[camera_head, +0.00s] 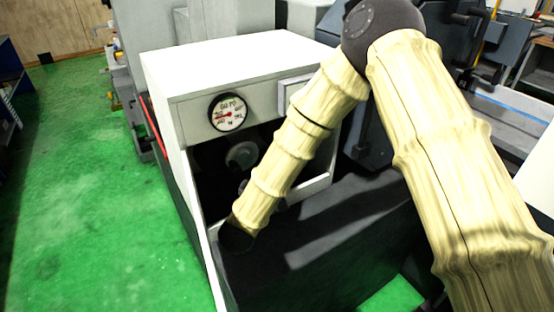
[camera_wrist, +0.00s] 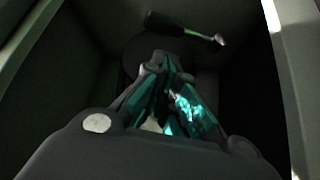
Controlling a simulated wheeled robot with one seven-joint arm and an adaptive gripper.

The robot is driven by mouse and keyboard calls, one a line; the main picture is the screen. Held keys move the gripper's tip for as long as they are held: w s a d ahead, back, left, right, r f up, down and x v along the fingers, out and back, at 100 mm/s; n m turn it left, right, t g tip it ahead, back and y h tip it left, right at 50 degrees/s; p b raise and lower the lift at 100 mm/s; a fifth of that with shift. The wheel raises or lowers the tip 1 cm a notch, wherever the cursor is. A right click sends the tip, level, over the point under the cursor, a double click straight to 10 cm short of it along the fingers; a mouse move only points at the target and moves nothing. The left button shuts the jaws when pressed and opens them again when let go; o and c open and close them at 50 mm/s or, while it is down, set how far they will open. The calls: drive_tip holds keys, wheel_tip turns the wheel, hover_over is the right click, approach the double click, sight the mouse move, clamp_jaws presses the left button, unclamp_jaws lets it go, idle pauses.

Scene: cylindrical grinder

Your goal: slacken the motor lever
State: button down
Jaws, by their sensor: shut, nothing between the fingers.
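A dark lever (camera_wrist: 182,27) with a lighter, shiny end at its right lies across the top of the wrist view; it looks like the motor lever. My gripper (camera_wrist: 165,62) is shut and empty, its fingertips pointing toward the lever from below. A gap shows between the fingertips and the lever in the picture. In the head view my arm reaches down into the open front of the white machine cabinet (camera_head: 162,75). The gripper itself and the lever are not visible there.
The cabinet's side walls (camera_wrist: 290,75) stand close on both sides of my gripper. A dial gauge (camera_head: 228,113) sits on the cabinet front, above a round grey part (camera_head: 242,155) in the opening. Green floor (camera_head: 90,200) is clear at the left.

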drive_tip(key=p+x, duration=0.2)
drive_tip(key=x, duration=0.7)
drive_tip(key=shift+d, duration=0.1)
